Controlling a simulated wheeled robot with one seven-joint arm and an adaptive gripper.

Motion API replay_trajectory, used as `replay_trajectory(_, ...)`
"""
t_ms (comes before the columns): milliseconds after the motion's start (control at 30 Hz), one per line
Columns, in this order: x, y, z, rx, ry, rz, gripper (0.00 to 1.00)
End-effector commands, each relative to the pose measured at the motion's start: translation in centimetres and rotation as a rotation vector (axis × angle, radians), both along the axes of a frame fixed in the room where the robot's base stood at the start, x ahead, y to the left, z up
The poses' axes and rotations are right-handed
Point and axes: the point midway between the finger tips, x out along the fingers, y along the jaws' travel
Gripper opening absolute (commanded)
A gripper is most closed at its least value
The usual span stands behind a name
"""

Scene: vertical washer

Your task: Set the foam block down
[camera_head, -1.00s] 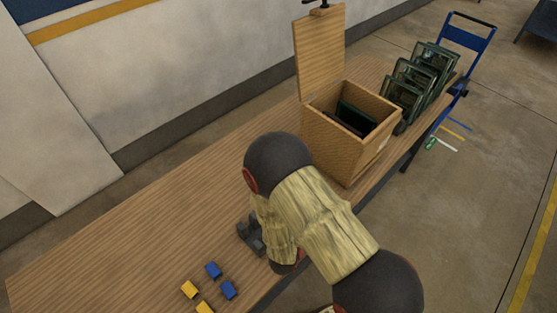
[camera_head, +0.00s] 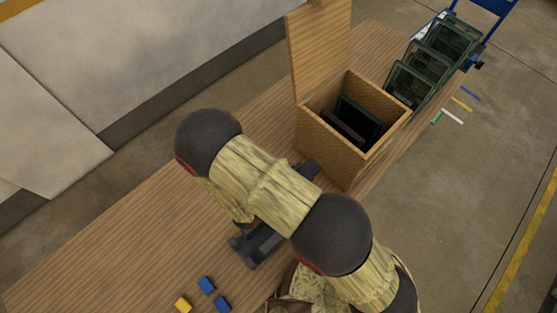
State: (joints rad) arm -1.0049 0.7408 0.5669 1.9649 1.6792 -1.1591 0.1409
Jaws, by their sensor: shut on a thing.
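My gripper (camera_head: 258,244) shows as dark grey parts low over the wooden table (camera_head: 120,245), in front of the wooden box and partly under my arm. It is shut on the foam block, but my arm hides the block and the fingertips. Another small dark piece (camera_head: 311,169) sticks out from behind my arm near the box's lower left corner. I cannot tell whether it is part of the gripper or the held thing, nor whether the block touches the table.
The open wooden box (camera_head: 327,157) has its lid (camera_head: 318,50) upright and dark panels inside. Several green-framed panels (camera_head: 437,62) stand behind it. Two blue blocks (camera_head: 206,285) and a yellow block (camera_head: 183,304) lie at the front. The table's left part is clear.

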Motion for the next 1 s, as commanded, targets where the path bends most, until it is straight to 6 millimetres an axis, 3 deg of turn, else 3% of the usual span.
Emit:
replay_trajectory(300, 5.0, 5.2, -3.3, 0.001, -0.001, -0.001, 0.24)
replay_trajectory(500, 6.8, 7.1, -6.5, -0.001, 0.001, 0.0, 0.24)
replay_trajectory(1000, 8.3, 8.7, -10.7, -0.002, 0.002, 0.001, 0.24)
